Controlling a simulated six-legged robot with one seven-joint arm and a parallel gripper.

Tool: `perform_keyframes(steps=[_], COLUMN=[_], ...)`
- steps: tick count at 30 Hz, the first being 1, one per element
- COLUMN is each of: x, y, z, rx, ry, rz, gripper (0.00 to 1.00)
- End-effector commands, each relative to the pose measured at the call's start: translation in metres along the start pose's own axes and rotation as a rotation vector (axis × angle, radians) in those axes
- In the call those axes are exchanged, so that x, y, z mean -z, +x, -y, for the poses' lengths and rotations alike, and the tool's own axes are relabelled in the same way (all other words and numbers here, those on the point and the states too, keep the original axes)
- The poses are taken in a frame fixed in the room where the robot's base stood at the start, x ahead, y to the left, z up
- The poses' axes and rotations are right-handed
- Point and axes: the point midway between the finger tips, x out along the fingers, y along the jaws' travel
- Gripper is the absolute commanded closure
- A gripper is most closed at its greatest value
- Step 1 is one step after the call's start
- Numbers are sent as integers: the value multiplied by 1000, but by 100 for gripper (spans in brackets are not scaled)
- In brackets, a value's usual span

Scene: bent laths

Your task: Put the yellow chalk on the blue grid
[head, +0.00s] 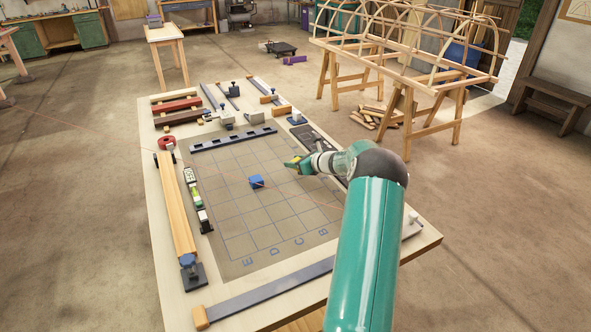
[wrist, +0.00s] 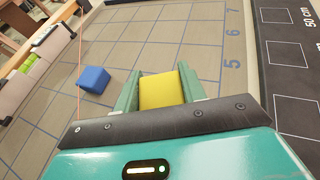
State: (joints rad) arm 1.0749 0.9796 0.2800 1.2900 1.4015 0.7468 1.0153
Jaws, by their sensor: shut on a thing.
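The yellow chalk (wrist: 160,90) shows in the wrist view as a yellow block between the two green fingers of my gripper (wrist: 160,86). My gripper is shut on it. In the head view my gripper (head: 298,164) is over the right part of the blue grid, with only a little yellow showing at its tip. The blue grid (head: 224,168) is blue lines on a grey-brown mat, with letters along the near edge; its numbers 5, 6 and 7 show in the wrist view (wrist: 202,38). How high the chalk is above the mat is hard to tell.
A blue block (head: 256,181) stands on the grid, left of my gripper. A slotted dark rail (head: 232,139) lies along the far edge. A wooden bar (head: 177,207) and small tools line the left side. A dark ruled strip (head: 313,138) lies on the right.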

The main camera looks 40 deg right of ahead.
Motion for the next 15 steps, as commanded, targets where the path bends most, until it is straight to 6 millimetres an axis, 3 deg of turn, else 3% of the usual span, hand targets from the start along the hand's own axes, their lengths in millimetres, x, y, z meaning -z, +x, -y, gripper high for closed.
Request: perform_keyframes(steps=[5,10,15], x=[10,32,33], y=[10,19,19], z=[6,6,6], rx=[-1,0,0], ry=[0,0,-2], rz=[-1,0,1], gripper=[82,82,82])
